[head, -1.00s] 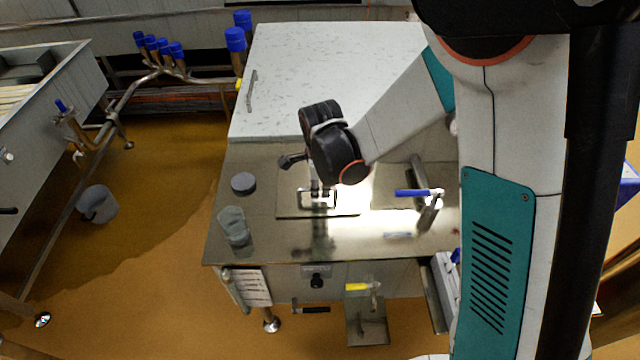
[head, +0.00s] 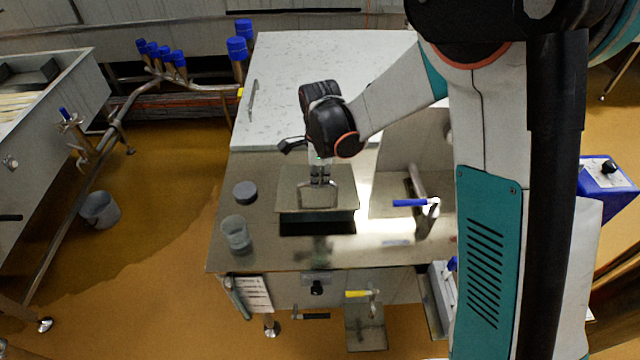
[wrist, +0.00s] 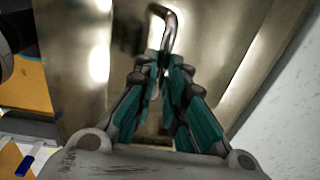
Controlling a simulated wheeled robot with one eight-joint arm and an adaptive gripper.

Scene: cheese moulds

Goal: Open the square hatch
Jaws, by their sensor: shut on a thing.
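The square hatch (head: 300,202) is a metal lid on the steel top of the vat. It is tilted up, with a dark opening (head: 318,222) showing below its front edge. My gripper (head: 320,181) is shut on the hatch's handle (head: 333,194), a bent metal bar. In the wrist view my gripper (wrist: 165,72) has its teal fingers closed around the handle (wrist: 170,30), close to the lid's surface. The hatch's back edge is partly hidden by my wrist.
A dark round puck (head: 245,192) and a clear beaker (head: 236,234) stand left of the hatch on the steel top (head: 270,258). A blue-handled valve (head: 410,202) is to its right. A white speckled cover (head: 320,65) lies behind.

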